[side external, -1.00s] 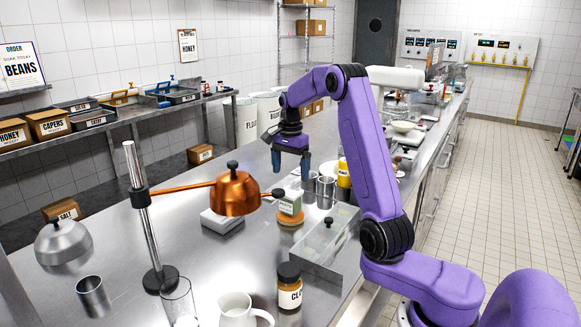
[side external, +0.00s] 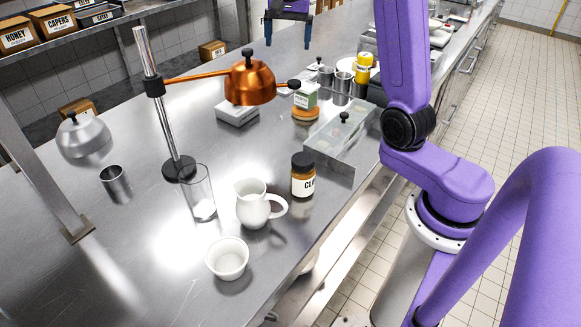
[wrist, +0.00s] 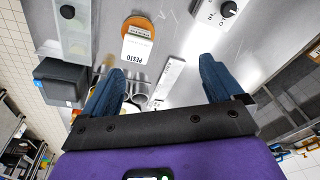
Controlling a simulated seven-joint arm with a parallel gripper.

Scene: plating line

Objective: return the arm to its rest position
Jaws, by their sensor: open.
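My gripper (side external: 288,44) is at the top edge of the side view, above the far part of the steel counter (side external: 120,245), with its two blue fingers apart. In the wrist view my gripper (wrist: 160,78) shows its fingers spread with nothing held between them. The upper part of my arm is cut off by the top of the side view. The pesto jar (wrist: 136,45) on its round orange-brown base lies ahead of the fingers in the wrist view; the pesto jar (side external: 305,97) also shows in the side view.
A copper dome (side external: 250,82) hangs on a stand's arm. Metal cups (side external: 342,88), a yellow-capped bottle (side external: 364,66) and a clear lidded bin (side external: 340,138) stand near my arm. A brown jar (side external: 303,180), white jug (side external: 255,205), glass (side external: 197,190) and white bowl (side external: 227,258) stand in front.

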